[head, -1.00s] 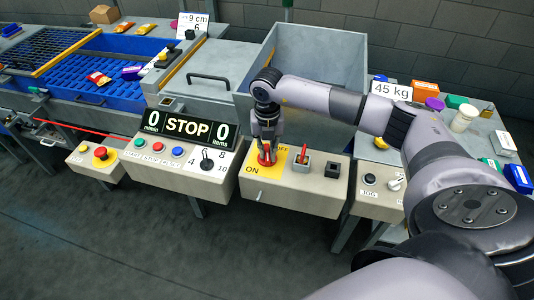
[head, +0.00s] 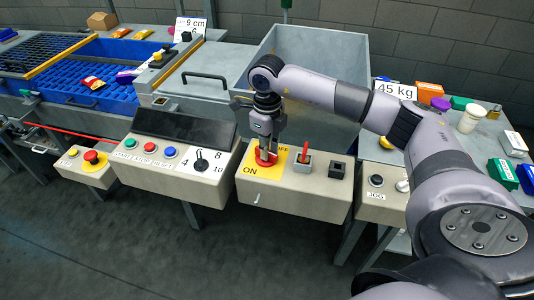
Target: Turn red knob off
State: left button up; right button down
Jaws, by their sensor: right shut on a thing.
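The red knob (head: 262,161) sits on a yellow plate (head: 248,159) marked ON and OFF, on a beige control box (head: 300,190) in the head view. My right gripper (head: 265,151) comes down on the knob from above and is shut on it. The fingers hide part of the knob, so its exact pointing direction is hard to tell. My left gripper is not in view.
A red toggle (head: 304,154) and a black socket (head: 337,170) are on the same box. To the left, a panel has a dark, blank display (head: 185,125), buttons and a selector (head: 201,161). A red emergency button (head: 91,157) stands further left. A metal bin (head: 325,60) rises behind.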

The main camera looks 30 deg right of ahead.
jog(key=shift+w+n+b, duration=0.1)
jog(key=shift+n+b, duration=0.7)
jog(key=shift+n, duration=0.8)
jog(key=c, duration=1.6)
grip_release()
notch_tip(320, 180, up, 12)
